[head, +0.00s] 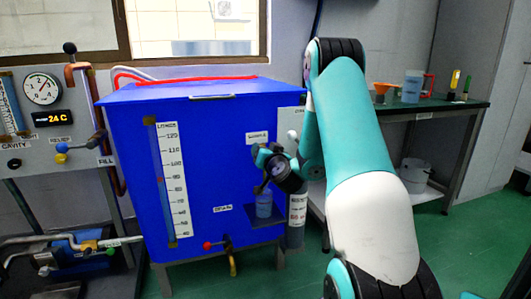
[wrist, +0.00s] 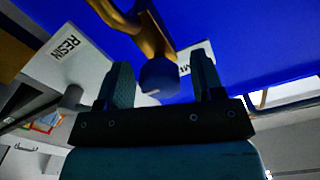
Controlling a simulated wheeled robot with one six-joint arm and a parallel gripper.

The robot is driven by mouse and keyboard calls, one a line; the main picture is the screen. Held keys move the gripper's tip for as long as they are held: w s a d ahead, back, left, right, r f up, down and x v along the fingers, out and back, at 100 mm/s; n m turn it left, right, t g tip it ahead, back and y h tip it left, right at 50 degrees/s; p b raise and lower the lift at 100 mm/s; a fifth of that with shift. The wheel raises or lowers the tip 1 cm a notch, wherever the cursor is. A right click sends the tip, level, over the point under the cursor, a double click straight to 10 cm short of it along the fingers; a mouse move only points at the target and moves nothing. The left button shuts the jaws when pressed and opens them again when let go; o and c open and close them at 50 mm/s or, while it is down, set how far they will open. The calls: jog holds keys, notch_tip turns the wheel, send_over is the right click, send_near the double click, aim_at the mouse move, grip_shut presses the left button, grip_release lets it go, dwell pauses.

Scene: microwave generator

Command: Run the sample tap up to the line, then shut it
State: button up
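The sample tap is on the front of a blue tank (head: 215,215), below a small label (head: 257,138). In the head view my gripper (head: 262,165) mostly covers it. In the wrist view the tap is a brass body (wrist: 150,35) with a blue knob (wrist: 159,78). My gripper (wrist: 162,85) has one finger on each side of this knob, with narrow gaps, so it looks open around it. A clear beaker (head: 264,205) with a bluish look stands on a small shelf below the tap. Its line and liquid level are too small to make out.
A grey cylinder (head: 296,215) stands just right of the beaker. A red-handled drain tap (head: 220,246) is low on the tank. A gauge panel (head: 45,115) is at left. A bench (head: 445,105) with a jug (head: 412,87) is at right. Green floor is free at right.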

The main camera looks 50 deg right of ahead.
jog(key=shift+s+a+f+b, duration=0.25)
jog(key=shift+s+b, duration=0.15)
jog(key=shift+b, duration=0.45)
jog(key=b+v, duration=1.6)
jog(key=b, duration=0.3)
jog(key=shift+s+r+b, duration=0.25)
jog(key=shift+s+b, duration=0.05)
jog(key=shift+b, duration=0.05)
